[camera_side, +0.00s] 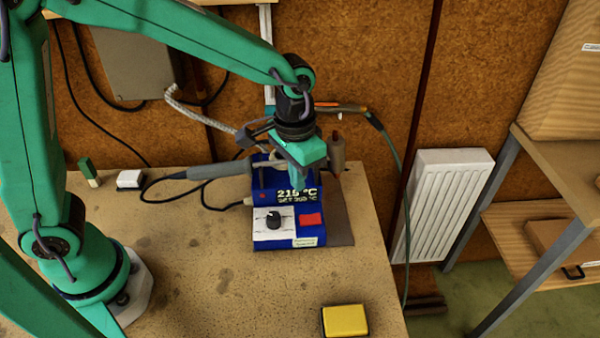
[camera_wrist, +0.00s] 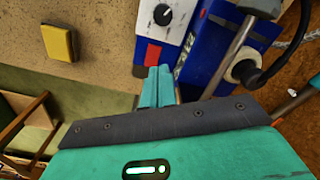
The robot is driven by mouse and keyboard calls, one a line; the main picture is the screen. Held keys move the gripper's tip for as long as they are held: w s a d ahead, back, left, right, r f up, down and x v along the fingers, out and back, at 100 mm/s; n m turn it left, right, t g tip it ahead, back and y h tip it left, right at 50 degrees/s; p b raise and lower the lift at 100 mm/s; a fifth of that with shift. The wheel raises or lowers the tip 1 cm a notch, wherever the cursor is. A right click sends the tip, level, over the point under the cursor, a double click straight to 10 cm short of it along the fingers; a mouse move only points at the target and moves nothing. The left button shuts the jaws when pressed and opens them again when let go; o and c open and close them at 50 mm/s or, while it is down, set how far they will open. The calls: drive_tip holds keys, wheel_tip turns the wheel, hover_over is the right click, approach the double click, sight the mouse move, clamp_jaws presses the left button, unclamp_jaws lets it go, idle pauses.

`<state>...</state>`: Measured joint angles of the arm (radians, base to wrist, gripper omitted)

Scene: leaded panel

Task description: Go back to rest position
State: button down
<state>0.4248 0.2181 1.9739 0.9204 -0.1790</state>
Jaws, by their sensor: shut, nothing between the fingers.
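My gripper (camera_side: 302,180) hangs from my green arm just over the back part of a blue soldering station (camera_side: 290,238). In the wrist view my gripper (camera_wrist: 157,85) shows its green fingers together, with nothing between them. The station (camera_wrist: 205,48) is close beyond the fingertips there; I cannot tell whether they touch it. My gripper and wrist hide part of the station's top.
A yellow sponge (camera_side: 345,320) is at the bench's (camera_side: 190,280) front edge. A white radiator (camera_side: 440,205) stands right of the bench.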

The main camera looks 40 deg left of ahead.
drive_tip(key=s+a+r+n+t, duration=0.1)
drive_tip(key=s+a+r+t, duration=0.1)
drive_tip(key=s+a+r, duration=0.3)
drive_tip(key=s+a+r+n+t, duration=0.1)
drive_tip(key=s+a+r+t, duration=0.2)
drive_tip(key=s+a+r, duration=0.3)
drive_tip(key=shift+s+a+n, duration=0.4)
drive_tip(key=shift+s+a, duration=1.2)
drive_tip(key=shift+a, duration=1.15)
